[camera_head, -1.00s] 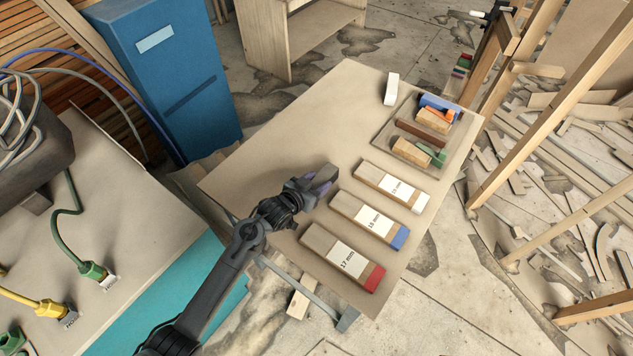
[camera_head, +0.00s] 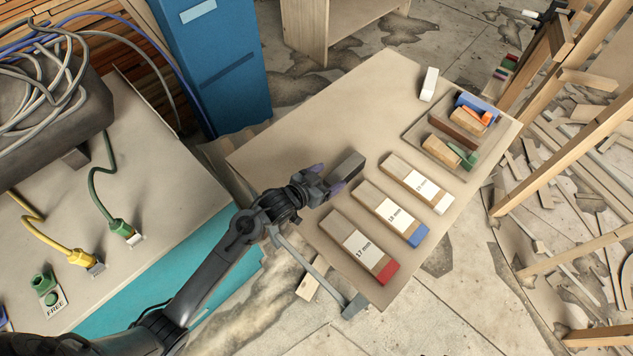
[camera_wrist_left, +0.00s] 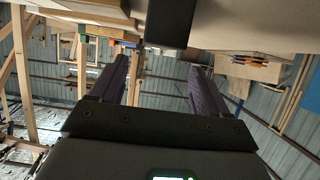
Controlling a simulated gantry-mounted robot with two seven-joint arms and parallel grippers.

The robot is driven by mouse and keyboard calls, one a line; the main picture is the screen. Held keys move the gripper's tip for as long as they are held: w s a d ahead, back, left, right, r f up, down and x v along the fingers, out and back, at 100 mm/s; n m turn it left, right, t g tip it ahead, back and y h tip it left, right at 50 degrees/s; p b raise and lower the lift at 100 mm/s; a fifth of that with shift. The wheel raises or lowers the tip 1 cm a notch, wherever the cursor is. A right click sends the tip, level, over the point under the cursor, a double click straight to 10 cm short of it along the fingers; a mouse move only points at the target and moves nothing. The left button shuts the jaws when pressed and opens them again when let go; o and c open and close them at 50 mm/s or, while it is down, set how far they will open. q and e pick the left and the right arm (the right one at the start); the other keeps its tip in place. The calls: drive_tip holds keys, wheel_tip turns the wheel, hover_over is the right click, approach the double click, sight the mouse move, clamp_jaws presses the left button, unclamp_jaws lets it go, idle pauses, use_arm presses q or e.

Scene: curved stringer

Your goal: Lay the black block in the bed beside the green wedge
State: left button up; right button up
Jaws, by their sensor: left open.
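The black block (camera_head: 349,166) lies on the tan table, a dark grey bar just beyond my left gripper's fingertips. In the left wrist view the dark block (camera_wrist_left: 170,22) is at the top edge, sideways between the lines of the two fingers. My left gripper (camera_head: 328,178) is open and empty; its purple fingers (camera_wrist_left: 158,66) are spread apart in the wrist view. The green wedge (camera_head: 466,157) sits in the shallow bed (camera_head: 412,128) at the table's far right, beside a tan wooden block (camera_head: 441,150). My right gripper is not in view.
A brown strip (camera_head: 453,129) and blue and orange pieces are also in the bed. A white block (camera_head: 429,84) stands behind it. The table's back left is clear.

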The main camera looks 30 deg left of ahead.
use_arm(q)
drive_tip(key=s+a+f+n+g+y, duration=0.1)
drive_tip(key=s+a+g+y, duration=0.1)
drive_tip(key=s, duration=1.5)
drive_tip(key=shift+s+a+f+g+y, duration=0.2)
drive_tip(key=shift+g+y, duration=0.4)
drive_tip(key=shift+g, duration=0.6)
drive_tip(key=s+g, duration=0.1)
drive_tip(key=s, duration=0.3)
drive_tip(key=s+g, duration=0.2)
drive_tip(key=s, duration=0.3)
drive_tip(key=s+r+g, duration=0.1)
drive_tip(key=s+g, duration=0.1)
drive_tip(key=s, duration=0.3)
drive_tip(key=shift+a+n+y, duration=0.3)
drive_tip(key=shift+a+y, duration=0.05)
drive_tip(key=shift+y, duration=0.05)
